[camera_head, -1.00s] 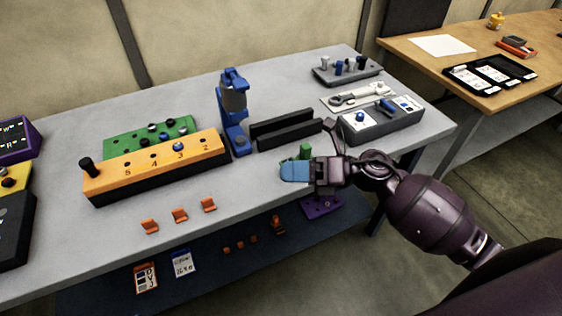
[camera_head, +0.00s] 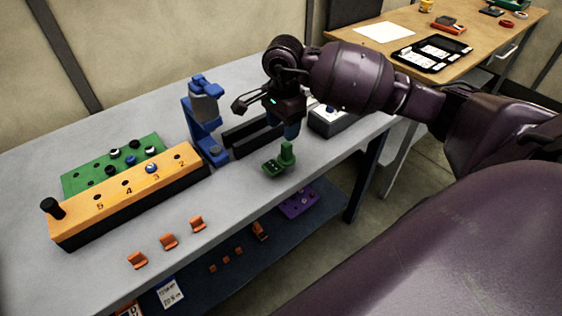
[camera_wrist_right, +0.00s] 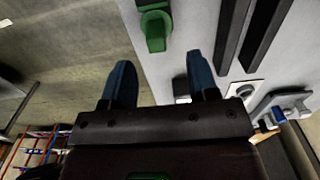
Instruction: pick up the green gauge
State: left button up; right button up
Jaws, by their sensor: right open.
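The green gauge (camera_head: 281,161) stands on the grey bench near its front edge, with an upright post on a flat base. It also shows at the top of the right wrist view (camera_wrist_right: 155,28), partly cut off by the picture edge. My right gripper (camera_head: 291,131) is above and slightly behind the gauge, its blue fingers pointing down. In the right wrist view my two blue fingers (camera_wrist_right: 160,68) are spread apart, with nothing between them, and the gauge lies beyond their tips. My left gripper is out of view.
Two dark parallel bars (camera_head: 250,136) and a blue clamp-like fixture (camera_head: 205,120) stand left of the gripper. A grey box (camera_head: 332,121) is behind it to the right. An orange numbered block (camera_head: 130,196) and small orange clips (camera_head: 168,241) are further left.

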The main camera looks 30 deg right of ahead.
aim_at(285, 145)
jog(key=shift+s+f, duration=0.15)
jog(key=shift+f, duration=2)
jog(key=shift+s+f, duration=0.15)
jog(key=shift+f, duration=2)
grip_shut()
